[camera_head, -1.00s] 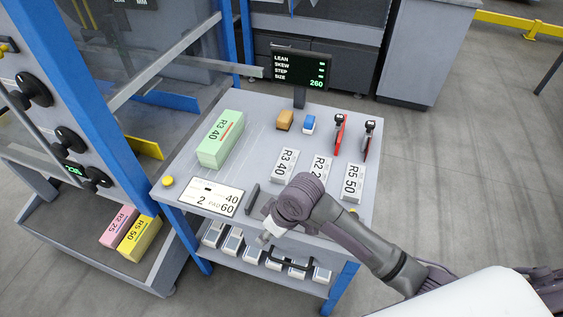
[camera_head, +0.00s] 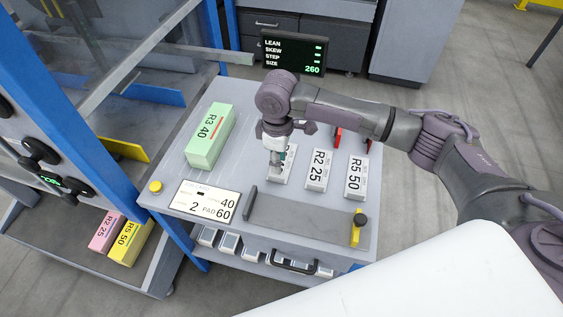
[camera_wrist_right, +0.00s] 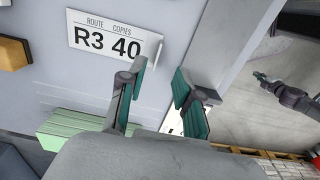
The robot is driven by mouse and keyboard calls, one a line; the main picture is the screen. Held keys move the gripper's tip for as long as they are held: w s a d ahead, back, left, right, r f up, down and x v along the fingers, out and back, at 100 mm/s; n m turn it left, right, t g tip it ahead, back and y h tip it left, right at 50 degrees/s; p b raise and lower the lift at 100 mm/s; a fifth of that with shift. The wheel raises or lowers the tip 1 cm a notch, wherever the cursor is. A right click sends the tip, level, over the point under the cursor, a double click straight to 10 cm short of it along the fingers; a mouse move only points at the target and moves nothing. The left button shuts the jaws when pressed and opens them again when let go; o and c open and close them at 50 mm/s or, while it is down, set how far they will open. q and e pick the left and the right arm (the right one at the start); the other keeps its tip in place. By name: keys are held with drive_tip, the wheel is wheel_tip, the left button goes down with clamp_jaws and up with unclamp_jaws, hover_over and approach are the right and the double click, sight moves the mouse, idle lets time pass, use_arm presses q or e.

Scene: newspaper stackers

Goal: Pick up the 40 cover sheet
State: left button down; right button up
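The 40 cover sheet, marked R3 40 (camera_wrist_right: 115,38), lies on the table in the right wrist view, just beyond the fingertips. In the head view this sheet (camera_head: 285,179) is mostly hidden under my right gripper (camera_head: 279,160). In the right wrist view the right gripper (camera_wrist_right: 160,75) is open, with an empty gap between its green-padded fingers. The sheet's lower right edge is close to the left finger; I cannot tell whether they touch.
Cover sheets R2 25 (camera_head: 318,170) and R5 50 (camera_head: 356,178) lie to the right. A green R3 40 bundle (camera_head: 210,138) lies left. A display (camera_head: 293,53) stands at the back. A grey plate (camera_head: 300,221) with a yellow clamp (camera_head: 357,232) lies in front.

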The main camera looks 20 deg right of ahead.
wheel_tip(320, 180, down, 2)
drive_tip(key=shift+f, duration=0.65)
drive_tip(key=f, duration=0.4)
drive_tip(key=shift+d+f, duration=0.1)
drive_tip(key=shift+d, duration=0.1)
use_arm(q)
drive_tip(key=shift+w+d+r, duration=0.1)
drive_tip(key=shift+w+r, duration=0.2)
drive_tip(key=shift+w, duration=0.5)
use_arm(e)
drive_tip(key=shift+f, duration=0.1)
use_arm(q)
drive_tip(key=shift+s, duration=0.1)
drive_tip(key=shift+s, duration=0.1)
use_arm(e)
clamp_jaws()
